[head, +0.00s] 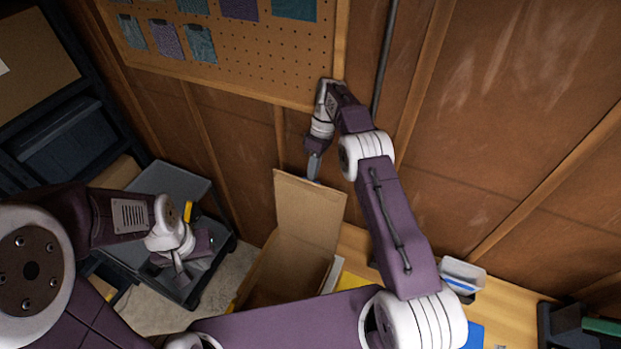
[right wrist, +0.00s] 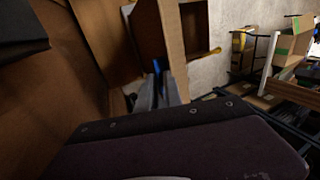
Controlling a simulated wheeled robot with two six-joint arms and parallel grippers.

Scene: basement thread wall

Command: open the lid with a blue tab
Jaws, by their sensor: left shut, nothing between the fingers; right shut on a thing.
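A cardboard box (head: 262,270) stands on the wooden bench with its lid (head: 312,212) raised steeply, so its inside shows. My right gripper (head: 314,172) is at the lid's top edge and shut. In the right wrist view a blue tab (right wrist: 157,67) shows at the fingertips beside the lid (right wrist: 173,40); the gripper is shut on the tab. The tab is hidden in the head view. My left gripper (head: 182,274) is shut and empty, well left of the box, over a dark cart.
The dark cart (head: 172,188) stands at the left, below shelving with a grey bin (head: 67,147). A pegboard (head: 240,50) hangs on the wooden wall behind. A small white container (head: 462,272) sits on the bench right of the box. My right arm passes over the bench.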

